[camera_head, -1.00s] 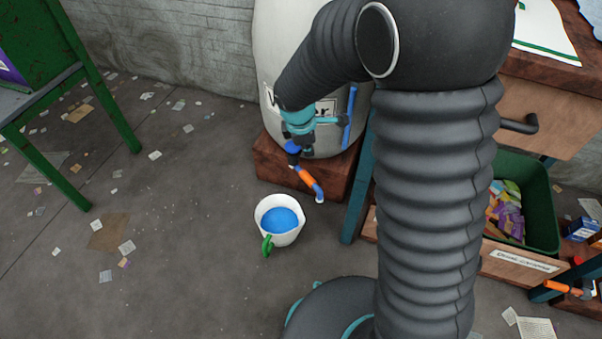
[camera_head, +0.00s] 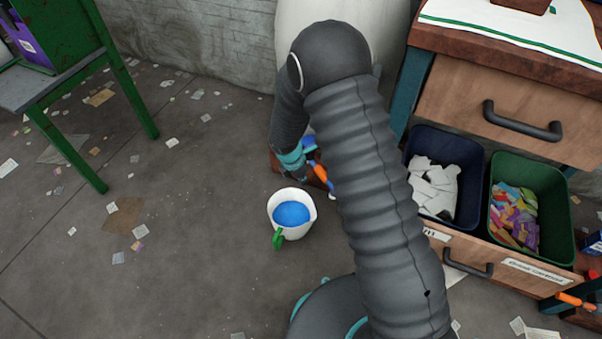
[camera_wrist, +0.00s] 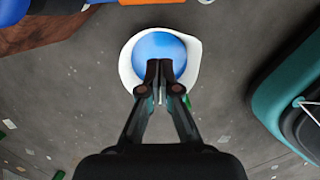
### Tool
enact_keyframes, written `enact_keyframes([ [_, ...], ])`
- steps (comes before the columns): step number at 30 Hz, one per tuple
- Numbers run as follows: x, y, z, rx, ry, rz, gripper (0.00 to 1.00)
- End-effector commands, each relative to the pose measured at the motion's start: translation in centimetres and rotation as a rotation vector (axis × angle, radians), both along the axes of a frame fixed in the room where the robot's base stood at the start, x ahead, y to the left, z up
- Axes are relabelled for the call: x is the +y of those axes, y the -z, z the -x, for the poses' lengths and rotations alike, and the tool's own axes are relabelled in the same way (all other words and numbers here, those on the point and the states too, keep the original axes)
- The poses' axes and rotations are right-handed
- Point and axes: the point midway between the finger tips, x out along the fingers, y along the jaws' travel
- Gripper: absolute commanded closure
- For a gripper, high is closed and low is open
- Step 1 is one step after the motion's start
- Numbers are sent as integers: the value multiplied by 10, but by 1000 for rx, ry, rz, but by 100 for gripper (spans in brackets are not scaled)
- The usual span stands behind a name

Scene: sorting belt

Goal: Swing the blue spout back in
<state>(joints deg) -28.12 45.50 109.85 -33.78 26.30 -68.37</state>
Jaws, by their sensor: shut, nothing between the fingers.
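Part of the blue spout (camera_head: 309,142) shows in the head view at the foot of the white barrel, mostly behind my arm. An orange piece (camera_head: 319,171) juts out below it toward the floor. The wrist view shows blue (camera_wrist: 100,2) and orange (camera_wrist: 148,2) parts cut off at the top edge. My gripper (camera_wrist: 160,70) is shut and empty. In the wrist view its fingertips overlap the white jug of blue liquid (camera_wrist: 129,73); contact cannot be told. In the head view the jug (camera_head: 306,227) stands on the floor, with a green handle, below my wrist.
The white barrel (camera_head: 300,28) stands at the back wall. At right are a drawer unit (camera_head: 455,92), a blue bin (camera_head: 415,137) of white scraps and a green bin (camera_head: 566,235) of coloured scraps. A green-framed stand (camera_head: 80,160) is at left. Paper litters the otherwise open floor.

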Motion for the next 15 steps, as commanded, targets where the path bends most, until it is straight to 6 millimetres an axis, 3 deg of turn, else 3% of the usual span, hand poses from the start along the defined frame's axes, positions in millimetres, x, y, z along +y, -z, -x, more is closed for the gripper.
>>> enact_keyframes([
  [6,-9,42,-5,2,1,2,100],
  [15,-36,30,-27,-1,3,0,100],
])
